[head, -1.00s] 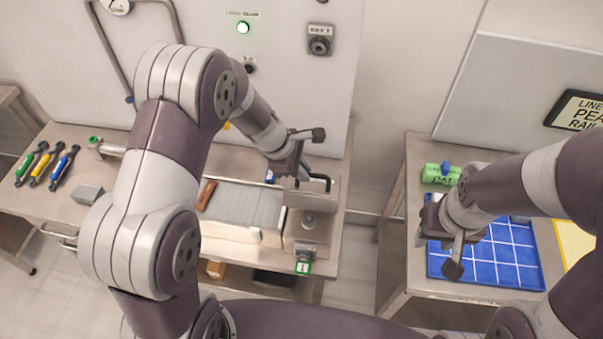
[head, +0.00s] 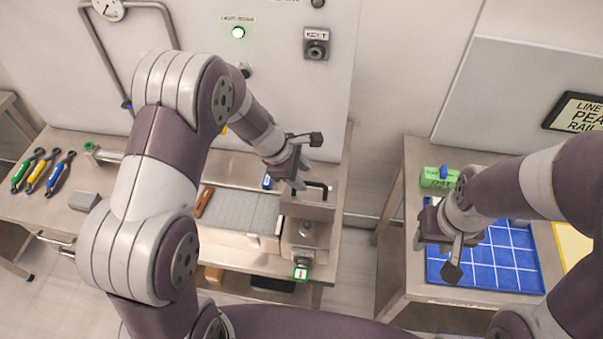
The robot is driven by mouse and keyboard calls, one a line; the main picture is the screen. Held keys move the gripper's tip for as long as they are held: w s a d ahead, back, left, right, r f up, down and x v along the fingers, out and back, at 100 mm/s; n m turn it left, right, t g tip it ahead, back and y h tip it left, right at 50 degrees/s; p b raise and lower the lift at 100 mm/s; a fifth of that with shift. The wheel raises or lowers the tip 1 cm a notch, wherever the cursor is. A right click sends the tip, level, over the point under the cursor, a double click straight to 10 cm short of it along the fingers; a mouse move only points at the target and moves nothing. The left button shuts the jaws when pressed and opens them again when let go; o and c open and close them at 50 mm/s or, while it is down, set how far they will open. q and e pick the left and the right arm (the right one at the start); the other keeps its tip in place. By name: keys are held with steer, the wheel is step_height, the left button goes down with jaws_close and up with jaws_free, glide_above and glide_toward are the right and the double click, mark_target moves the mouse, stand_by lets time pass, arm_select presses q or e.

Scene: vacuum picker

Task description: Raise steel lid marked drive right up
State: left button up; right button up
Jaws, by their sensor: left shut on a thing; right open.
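The steel lid (head: 296,208) is a plain metal panel with a black bar handle (head: 318,186), at the right end of the grey ribbed belt. I cannot read a "drive" mark on it. My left gripper (head: 296,180) comes down from above onto the handle's left end and is shut on it. Its fingertips are small and partly hidden against the handle. The lid looks upright, standing behind a round metal knob (head: 307,229). My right gripper (head: 428,232) is open over the left part of the blue gridded tray (head: 490,262), apart from the lid.
A red-brown block (head: 204,201) lies at the belt's left end. Coloured-handled tools (head: 40,172) lie far left. A green cylinder (head: 438,178) stands behind the tray. A floor gap separates the two benches.

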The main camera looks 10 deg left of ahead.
arm_select(q)
steer(key=shift+a, duration=0.15)
steer(key=shift+a+r, duration=0.1)
steer(key=shift+r, duration=0.15)
steer(key=b+v, duration=0.2)
steer(key=v, duration=1)
steer(key=shift+b, duration=0.35)
steer(key=shift+r, duration=0.1)
steer(key=shift+s, duration=0.15)
